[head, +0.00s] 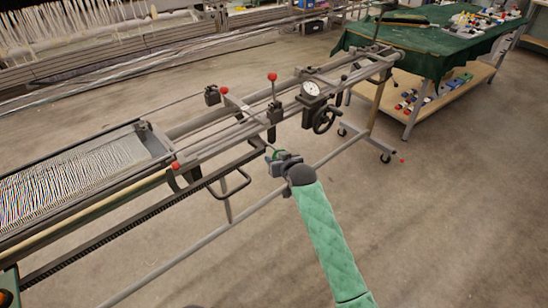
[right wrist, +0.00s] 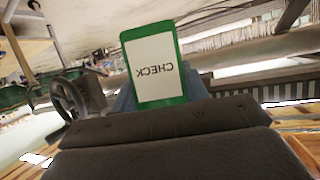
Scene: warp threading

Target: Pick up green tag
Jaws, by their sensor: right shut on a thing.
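The green tag (right wrist: 155,65) has a green border and a white face with the word CHECK, which reads upside down in the right wrist view. My right gripper (head: 274,155) is shut on the tag, beside the front rail of the long metal frame in the head view. In the right wrist view the tag stands up from between the dark jaws (right wrist: 160,115), and its lower end is hidden by them. In the head view the tag is too small to make out clearly. My left gripper is not in view.
The metal frame (head: 215,138) with red-knobbed levers (head: 273,90), a dial (head: 311,88) and a handwheel (head: 324,119) runs close beside my right gripper. Threads (head: 75,172) lie at left. A green-covered table (head: 425,50) stands at back right. The floor at right is clear.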

